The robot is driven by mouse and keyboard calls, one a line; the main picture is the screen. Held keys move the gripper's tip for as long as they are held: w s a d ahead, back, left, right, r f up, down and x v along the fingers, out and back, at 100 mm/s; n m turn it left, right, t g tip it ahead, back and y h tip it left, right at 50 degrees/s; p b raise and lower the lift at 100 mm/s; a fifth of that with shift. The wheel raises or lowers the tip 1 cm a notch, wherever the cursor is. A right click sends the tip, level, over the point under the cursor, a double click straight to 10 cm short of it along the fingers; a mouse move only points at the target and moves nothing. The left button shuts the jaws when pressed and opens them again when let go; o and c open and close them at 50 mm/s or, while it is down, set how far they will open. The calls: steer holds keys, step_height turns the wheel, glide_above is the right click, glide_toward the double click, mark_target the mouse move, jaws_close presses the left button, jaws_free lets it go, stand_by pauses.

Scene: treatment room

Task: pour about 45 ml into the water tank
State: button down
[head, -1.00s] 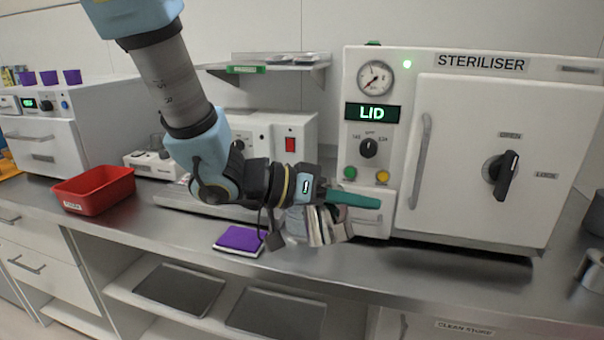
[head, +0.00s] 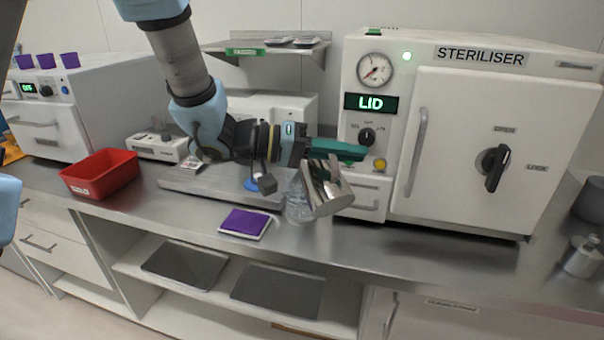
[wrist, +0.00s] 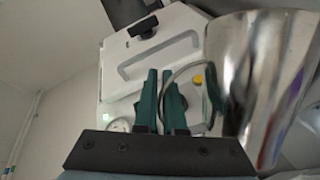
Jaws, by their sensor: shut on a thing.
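My gripper (head: 345,151) has green fingers and is shut on the handle of a shiny metal jug (head: 328,190). The jug hangs in front of the steriliser's left side, tilted, above the bench. In the wrist view the jug (wrist: 262,75) fills the right side, and its thin handle passes between the green fingers (wrist: 165,85). Its contents are hidden. A clear vessel (head: 297,202) shows just left of the jug, partly covered by it. The steriliser (head: 478,150) has its door shut and its display reads LID. I cannot make out the water tank's opening.
A purple pad (head: 245,223) lies on the bench (head: 420,248) left of the clear vessel. A red bin (head: 100,174) stands further left. A shelf (head: 265,48) hangs behind my arm. A small metal container (head: 582,256) stands at the right. The bench before the steriliser is clear.

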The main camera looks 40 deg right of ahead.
steer(key=shift+w+d+r+n, duration=0.1)
steer(key=shift+w+r+n, duration=0.2)
steer(key=shift+r, duration=0.1)
steer(key=shift+w+d+r+n+g, duration=0.1)
steer(key=shift+w+r+n+g, duration=0.2)
steer(key=shift+w+r+n, duration=0.1)
steer(key=shift+r, duration=0.15)
stand_by(0.9)
steer(key=shift+w+d+r+n+p, duration=0.2)
steer(key=shift+w+n+p, duration=0.25)
steer(key=shift+p, duration=0.4)
stand_by(0.5)
steer(key=s+a+f+m+t+b, duration=0.1)
steer(key=s+f+m+t+b, duration=0.2)
steer(key=s+f+m+b, duration=0.3)
steer(key=shift+a+f+t+b, duration=0.3)
steer(key=shift+a+f+b, duration=0.1)
steer(key=shift+f, duration=0.65)
steer(key=shift+f, duration=0.1)
stand_by(0.8)
